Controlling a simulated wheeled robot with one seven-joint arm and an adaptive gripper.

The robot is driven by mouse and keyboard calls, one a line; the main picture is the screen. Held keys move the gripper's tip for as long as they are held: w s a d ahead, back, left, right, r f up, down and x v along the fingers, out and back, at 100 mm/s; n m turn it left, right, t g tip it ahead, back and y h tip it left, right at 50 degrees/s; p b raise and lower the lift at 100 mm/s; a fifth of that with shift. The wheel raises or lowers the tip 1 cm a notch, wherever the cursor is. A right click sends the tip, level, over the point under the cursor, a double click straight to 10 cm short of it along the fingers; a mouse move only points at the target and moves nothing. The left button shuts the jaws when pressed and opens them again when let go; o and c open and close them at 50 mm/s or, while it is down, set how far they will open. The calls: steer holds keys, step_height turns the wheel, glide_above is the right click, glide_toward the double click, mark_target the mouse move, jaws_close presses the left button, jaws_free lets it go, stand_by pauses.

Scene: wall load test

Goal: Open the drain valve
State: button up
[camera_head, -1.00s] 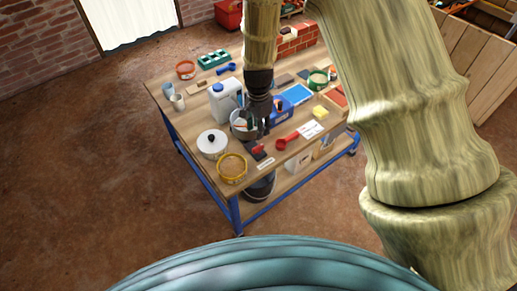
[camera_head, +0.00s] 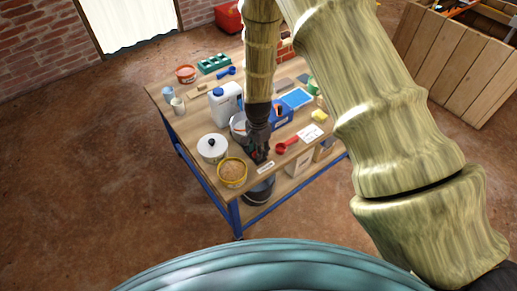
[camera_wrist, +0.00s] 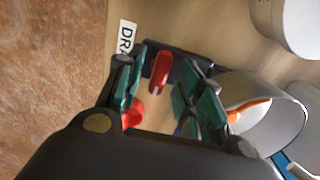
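The drain valve shows in the wrist view as a dark block (camera_wrist: 188,60) with a red lever handle (camera_wrist: 160,70), beside a white label reading "DRA" (camera_wrist: 126,38), partly cut off by my finger. In the head view my gripper (camera_head: 260,156) hangs over the table's front part and mostly hides the valve; the label (camera_head: 265,167) shows just in front. In the wrist view my gripper (camera_wrist: 165,98) is open, its teal-padded fingers apart. The red handle shows in the gap between them, near the fingertips. I cannot tell whether either finger touches it.
The wooden table (camera_head: 195,125) is crowded. A metal pot (camera_head: 238,123), a white lidded pot (camera_head: 212,148), a yellow-rimmed tub (camera_head: 232,172) and a red scoop (camera_head: 287,146) surround my gripper. A white jug (camera_head: 226,102) stands behind. The floor at left is clear.

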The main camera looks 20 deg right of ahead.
steer(key=shift+f, duration=0.2)
jaws_close()
